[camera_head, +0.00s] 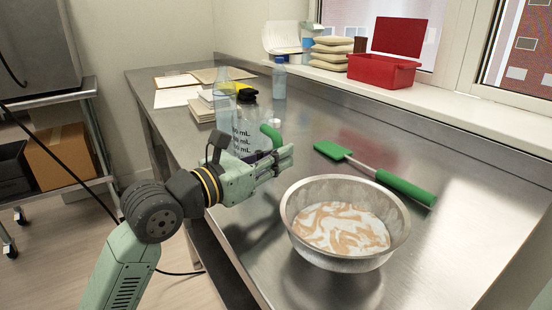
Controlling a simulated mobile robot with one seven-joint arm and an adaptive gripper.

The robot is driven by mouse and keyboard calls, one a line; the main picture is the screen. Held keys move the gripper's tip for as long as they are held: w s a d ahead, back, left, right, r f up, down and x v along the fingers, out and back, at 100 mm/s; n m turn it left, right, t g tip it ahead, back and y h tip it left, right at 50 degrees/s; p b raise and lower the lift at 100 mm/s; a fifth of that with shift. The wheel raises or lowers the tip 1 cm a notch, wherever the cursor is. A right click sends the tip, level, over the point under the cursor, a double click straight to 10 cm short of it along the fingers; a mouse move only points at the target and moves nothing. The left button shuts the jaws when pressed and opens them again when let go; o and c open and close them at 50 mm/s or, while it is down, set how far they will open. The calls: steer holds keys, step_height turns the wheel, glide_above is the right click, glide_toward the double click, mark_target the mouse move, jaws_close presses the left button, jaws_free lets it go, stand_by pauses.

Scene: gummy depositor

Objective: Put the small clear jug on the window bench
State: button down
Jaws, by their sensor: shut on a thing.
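The small clear jug (243,137) has dark mL markings and a green handle (271,134) on its right side. My gripper (284,157) is shut on it at the lower handle side, with the fingers covering part of the jug. The jug looks upright. Its base is hidden behind my gripper, so I cannot tell whether it touches the metal window bench (330,115).
A metal bowl (291,228) with swirled orange and white contents stands right in front of my gripper. A green spatula (403,188) lies behind it. A red box (382,71) sits on the sill.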

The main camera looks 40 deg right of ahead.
steer(key=shift+f, duration=0.6)
steer(key=shift+f, duration=0.2)
steer(key=c, duration=1.6)
jaws_free()
steer(key=shift+r, duration=0.1)
